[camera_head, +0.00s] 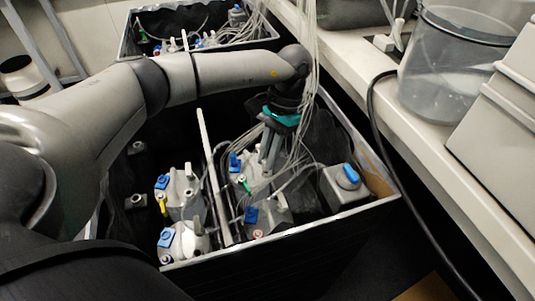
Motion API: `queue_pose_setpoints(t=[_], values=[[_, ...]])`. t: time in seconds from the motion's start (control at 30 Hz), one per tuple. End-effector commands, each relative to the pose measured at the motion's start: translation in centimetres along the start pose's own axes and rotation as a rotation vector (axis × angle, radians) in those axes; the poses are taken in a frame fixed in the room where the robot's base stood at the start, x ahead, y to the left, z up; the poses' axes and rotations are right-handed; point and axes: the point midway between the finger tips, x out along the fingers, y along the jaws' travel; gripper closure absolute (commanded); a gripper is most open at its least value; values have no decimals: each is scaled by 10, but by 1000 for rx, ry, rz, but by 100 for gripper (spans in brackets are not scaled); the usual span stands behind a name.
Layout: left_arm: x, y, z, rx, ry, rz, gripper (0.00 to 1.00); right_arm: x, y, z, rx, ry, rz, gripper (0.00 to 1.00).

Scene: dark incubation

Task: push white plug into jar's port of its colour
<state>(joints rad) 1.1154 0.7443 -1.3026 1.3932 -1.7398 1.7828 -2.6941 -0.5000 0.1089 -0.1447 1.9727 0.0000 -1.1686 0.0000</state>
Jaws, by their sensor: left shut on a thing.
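My left gripper (268,166) points down into the black crate (330,226), its fingers among the tubes above the middle jar. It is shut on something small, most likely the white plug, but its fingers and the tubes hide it. The middle jar (262,182) is pale, with a blue block on top and a green fitting at its front. Other similar pale jars stand around it: a left jar (186,206) with a yellow fitting, a front left jar (190,246), and a front jar (265,222) with a small red spot. I cannot make out a white port. My right gripper is not in view.
A thin pale divider (212,175) stands upright in the crate, left of the gripper. A grey box with a blue top (346,187) sits at the crate's right. Many thin tubes (310,60) hang from above. A bench with a clear vessel (455,65) lies right.

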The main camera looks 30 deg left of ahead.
Motion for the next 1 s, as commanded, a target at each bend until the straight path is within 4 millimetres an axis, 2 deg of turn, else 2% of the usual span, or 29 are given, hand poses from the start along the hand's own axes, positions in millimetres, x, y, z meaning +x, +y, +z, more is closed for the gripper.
queue_pose_setpoints(t=[0.67,0.7,1.0], values=[[10,0,-4,0,-1,0,100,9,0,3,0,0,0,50],[10,0,-4,0,0,0,80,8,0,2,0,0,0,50],[10,0,-4,0,0,0,48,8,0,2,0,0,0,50]])
